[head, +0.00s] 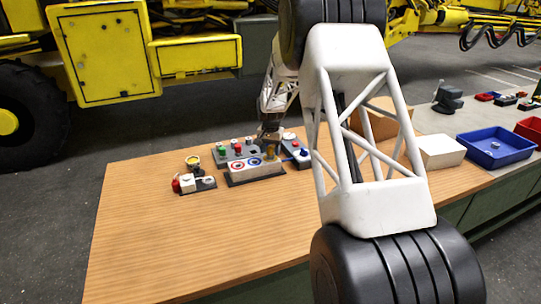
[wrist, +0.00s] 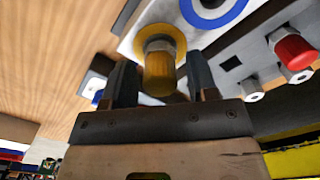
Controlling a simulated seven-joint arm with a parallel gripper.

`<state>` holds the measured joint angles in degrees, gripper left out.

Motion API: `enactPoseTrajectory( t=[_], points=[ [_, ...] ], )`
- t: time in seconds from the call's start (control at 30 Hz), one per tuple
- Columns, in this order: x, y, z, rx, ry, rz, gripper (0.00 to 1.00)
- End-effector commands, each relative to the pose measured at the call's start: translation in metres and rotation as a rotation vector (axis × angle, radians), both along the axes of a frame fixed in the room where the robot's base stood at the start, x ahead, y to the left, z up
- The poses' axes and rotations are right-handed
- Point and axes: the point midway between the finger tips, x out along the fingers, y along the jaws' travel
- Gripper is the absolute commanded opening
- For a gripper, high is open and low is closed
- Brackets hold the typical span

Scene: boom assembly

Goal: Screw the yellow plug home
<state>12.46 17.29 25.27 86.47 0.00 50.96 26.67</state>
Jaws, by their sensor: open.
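The yellow plug (wrist: 159,74) is a brassy cylinder standing out of the yellow ring (wrist: 180,42) on the pale block (wrist: 130,42) in the wrist view. A paler collar shows at its base, and I cannot tell how deep it sits. My gripper (wrist: 159,62) is open, with one finger on each side of the plug and a gap visible on both sides. In the head view my gripper (head: 269,138) points down at the right end of the ringed block (head: 256,171). There the plug (head: 271,153) is small and partly hidden.
The block also has a red ring (head: 237,165) and a blue ring (head: 254,161). Behind it is a grey panel with red (head: 249,140) and green buttons. A small fixture (head: 195,181) stands left. A blue bin (head: 495,147) and a white box (head: 441,151) are right. The front table is clear.

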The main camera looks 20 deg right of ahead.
Motion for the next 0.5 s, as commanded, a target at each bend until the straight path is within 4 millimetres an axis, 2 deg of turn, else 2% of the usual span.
enactPoseTrajectory(
  t=[0.5],
  points=[
    [0.0, 0.0, 0.0, 0.0, 0.0, 0.399, 0.53]
  ],
)
